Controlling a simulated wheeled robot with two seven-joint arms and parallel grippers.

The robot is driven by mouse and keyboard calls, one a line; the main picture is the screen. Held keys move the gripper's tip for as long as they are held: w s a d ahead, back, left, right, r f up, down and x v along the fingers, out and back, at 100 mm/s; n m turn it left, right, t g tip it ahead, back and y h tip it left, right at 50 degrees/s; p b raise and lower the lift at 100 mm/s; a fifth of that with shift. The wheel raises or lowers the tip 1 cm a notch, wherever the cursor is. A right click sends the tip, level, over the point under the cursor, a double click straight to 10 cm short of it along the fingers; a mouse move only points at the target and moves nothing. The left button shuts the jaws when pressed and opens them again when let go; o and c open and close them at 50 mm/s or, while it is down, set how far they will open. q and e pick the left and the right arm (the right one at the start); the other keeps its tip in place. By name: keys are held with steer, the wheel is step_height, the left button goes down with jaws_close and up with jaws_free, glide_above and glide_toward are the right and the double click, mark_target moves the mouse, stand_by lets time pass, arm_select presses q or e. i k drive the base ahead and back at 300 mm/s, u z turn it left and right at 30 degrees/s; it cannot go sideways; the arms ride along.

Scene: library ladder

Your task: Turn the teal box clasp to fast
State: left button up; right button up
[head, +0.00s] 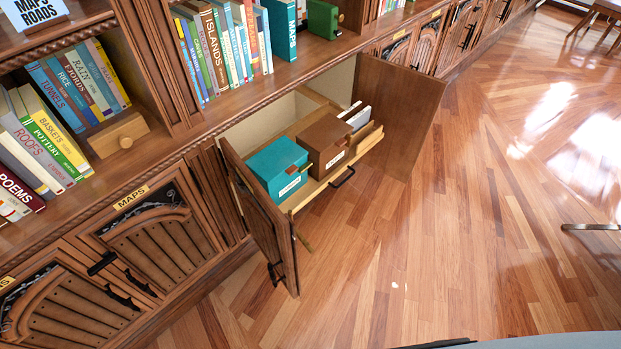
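The teal box (272,166) sits at the left end of a pulled-out drawer in an open cupboard in the head view. Its lid looks closed, and a white label (290,187) is on its front. A small brass-coloured bar, which looks like the clasp (305,167), shows at its right front edge. It is too small to tell which way the clasp is turned. Neither of my grippers is in view.
A brown box (318,140) stands right of the teal box, with pale cards (357,115) beyond. Open cupboard doors stand left (262,220) and right (405,110) of the drawer (318,187). Book-filled shelves are above. The wooden floor (440,240) in front is clear.

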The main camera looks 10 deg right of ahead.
mark_target(308, 164)
steer(key=k, duration=0.45)
steer(key=z, duration=0.8)
steer(key=i, duration=0.9)
steer(key=u, duration=1.95)
